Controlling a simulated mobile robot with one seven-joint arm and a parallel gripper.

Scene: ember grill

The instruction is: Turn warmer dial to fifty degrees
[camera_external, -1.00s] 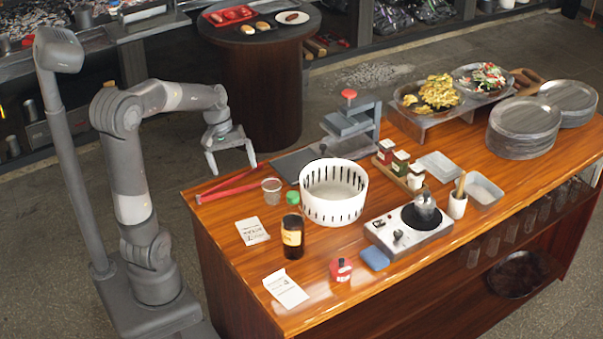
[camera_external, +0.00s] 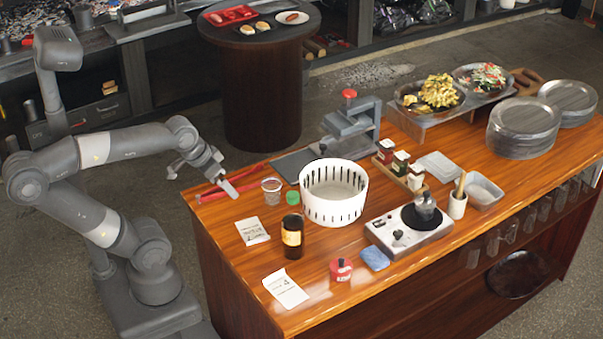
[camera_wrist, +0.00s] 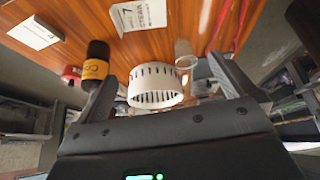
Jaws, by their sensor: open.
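The warmer (camera_external: 379,227) is a silver box with a round black plate on the right part of the counter. A small metal pot (camera_external: 425,207) stands on the plate. The small dark dial (camera_external: 398,234) is on the warmer's left part; its marks are too small to read. My gripper (camera_external: 200,181) is open and empty at the counter's left end, well apart from the warmer. Its spread fingers also show in the wrist view (camera_wrist: 172,75). I cannot make out the warmer or dial in the wrist view.
Between my gripper and the warmer stand a white slotted basket (camera_external: 333,208), a dark bottle (camera_external: 292,236) and a clear cup (camera_external: 271,191). A red jar (camera_external: 341,270) and blue sponge (camera_external: 375,258) lie near the warmer. A press (camera_external: 350,120) stands behind the basket.

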